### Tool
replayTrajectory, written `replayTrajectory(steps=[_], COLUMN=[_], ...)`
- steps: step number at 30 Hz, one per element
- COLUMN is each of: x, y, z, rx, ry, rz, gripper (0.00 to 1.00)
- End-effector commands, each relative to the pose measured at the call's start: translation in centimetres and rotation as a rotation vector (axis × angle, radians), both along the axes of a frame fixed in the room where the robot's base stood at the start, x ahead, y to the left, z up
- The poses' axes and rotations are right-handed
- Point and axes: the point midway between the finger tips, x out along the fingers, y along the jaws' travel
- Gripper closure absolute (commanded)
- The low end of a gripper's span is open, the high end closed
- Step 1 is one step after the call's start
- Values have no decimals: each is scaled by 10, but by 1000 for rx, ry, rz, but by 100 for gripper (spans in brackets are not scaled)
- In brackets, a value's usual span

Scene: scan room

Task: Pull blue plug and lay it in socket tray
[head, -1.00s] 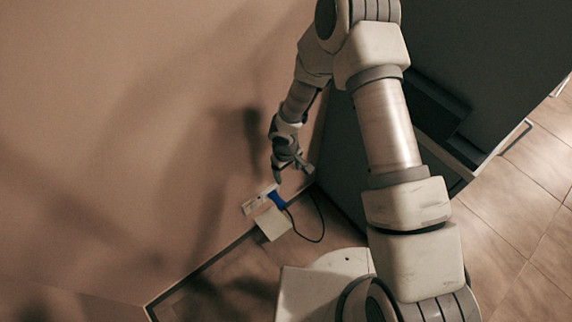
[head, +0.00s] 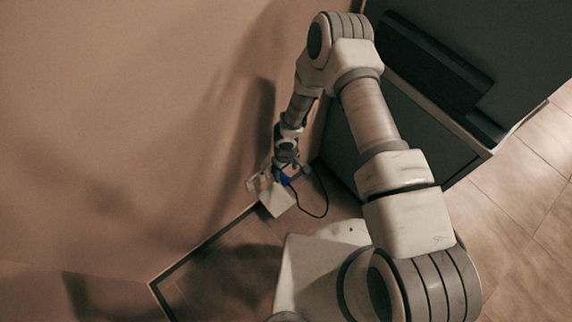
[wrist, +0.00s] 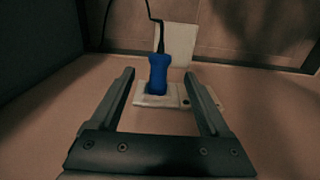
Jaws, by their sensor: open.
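The blue plug (wrist: 158,74) stands in a white socket plate (wrist: 160,97) on the wall, with a black cord running from its outer end. In the head view the plug (head: 284,178) is partly hidden by my gripper (head: 280,170). In the wrist view my gripper (wrist: 160,88) is open, one finger on each side of the plug. I see a gap between each finger and the plug, so neither appears to touch it. A pale tray (wrist: 176,42) lies just beyond the plug; it also shows in the head view (head: 277,200), near the wall's foot.
The tan wall (head: 120,120) fills the left. A dark cabinet (head: 420,130) stands close on the right of my arm. The black cord (head: 323,200) loops over the floor by the tray. Tiled floor (head: 520,200) is open at the far right.

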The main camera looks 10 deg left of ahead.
Motion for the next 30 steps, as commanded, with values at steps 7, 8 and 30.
replayTrajectory(steps=[7, 8, 30], x=[-1, 0, 0], y=[0, 0, 0], z=[-49, -54, -73], rx=[0, 1, 0], ry=[1, 1, 0], rz=[-2, -2, -1], gripper=[20, 20, 52])
